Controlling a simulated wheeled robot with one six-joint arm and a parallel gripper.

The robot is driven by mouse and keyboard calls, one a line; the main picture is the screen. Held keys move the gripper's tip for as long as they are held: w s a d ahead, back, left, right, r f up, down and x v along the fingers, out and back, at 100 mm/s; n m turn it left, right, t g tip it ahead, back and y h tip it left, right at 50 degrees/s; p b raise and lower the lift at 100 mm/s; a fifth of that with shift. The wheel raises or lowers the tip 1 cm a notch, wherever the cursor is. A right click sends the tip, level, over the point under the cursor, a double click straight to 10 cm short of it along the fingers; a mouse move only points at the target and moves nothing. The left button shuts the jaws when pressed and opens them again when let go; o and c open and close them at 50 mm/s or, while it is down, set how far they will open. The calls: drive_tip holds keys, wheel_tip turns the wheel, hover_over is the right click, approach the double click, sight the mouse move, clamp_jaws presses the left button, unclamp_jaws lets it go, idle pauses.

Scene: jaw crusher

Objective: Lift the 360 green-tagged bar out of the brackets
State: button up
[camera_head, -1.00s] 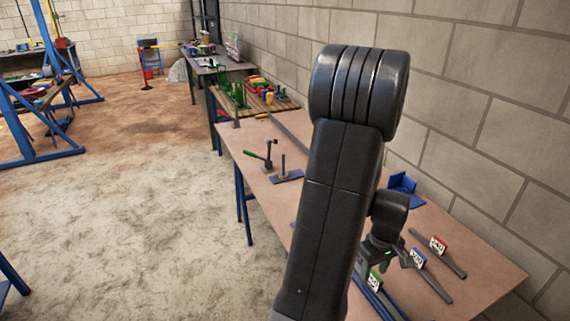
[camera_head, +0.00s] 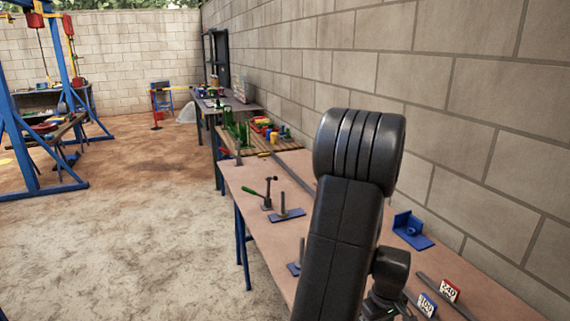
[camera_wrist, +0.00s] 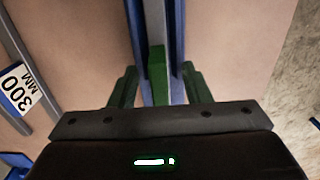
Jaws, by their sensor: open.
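In the wrist view, a grey bar (camera_wrist: 154,22) with a green tag (camera_wrist: 157,75) runs up the picture between blue bracket sides (camera_wrist: 178,35). The tag's number does not show. My gripper (camera_wrist: 158,82) is open, with one finger on each side of the bar and visible gaps between. Whether the fingertips are level with the bar or above it, I cannot tell. In the head view, my gripper (camera_head: 383,308) is cut off at the bottom edge and partly hidden by my arm; the green-tagged bar is out of that picture.
A red-tagged bar (camera_head: 430,283) lies near the wall.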

drive_tip(key=shift+c, duration=0.2)
clamp_jaws()
drive_tip(key=shift+r, duration=0.1)
drive_tip(key=shift+r, duration=0.2)
drive_tip(key=shift+r+p, duration=2.55)
drive_tip(key=shift+r, duration=0.7)
